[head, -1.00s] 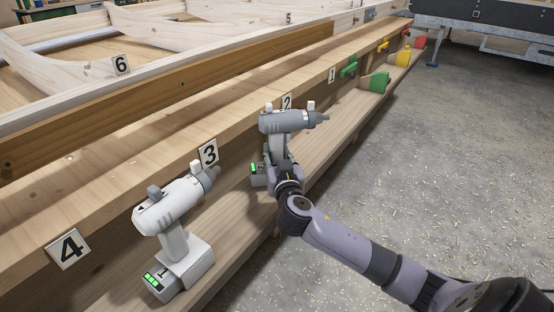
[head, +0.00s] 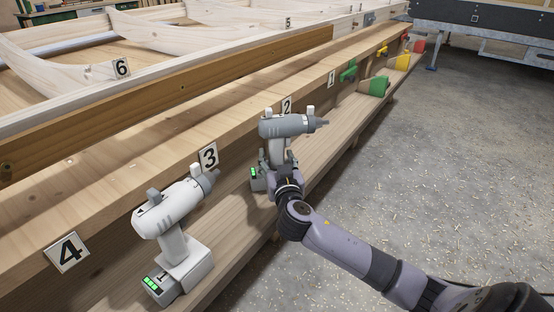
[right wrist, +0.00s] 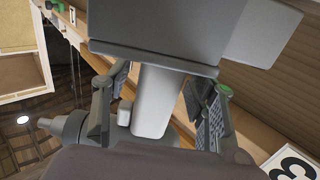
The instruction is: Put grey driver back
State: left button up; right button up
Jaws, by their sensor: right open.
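The grey driver (head: 284,126) stands upright on its battery on the lower wooden ledge, beside the number 2 tag (head: 286,106). Its nose points right. My right gripper (head: 281,163) is at its handle, and the arm comes in from the lower right. In the right wrist view the driver's pale handle (right wrist: 157,95) runs between the two open fingers of the gripper (right wrist: 160,112), with gaps on both sides. The dark grey battery block fills the top of that view. My left gripper is not in view.
A white driver (head: 176,213) stands nearer on the same ledge (head: 233,230), by the number 3 tag (head: 208,156). Green, yellow and red tools (head: 348,70) stand farther along. Open concrete floor (head: 440,170) lies to the right.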

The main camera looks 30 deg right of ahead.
jog(key=shift+r, duration=0.15)
jog(key=shift+s+a, duration=0.15)
jog(key=p+v, duration=0.2)
jog(key=v, duration=0.9)
jog(key=shift+s, duration=0.35)
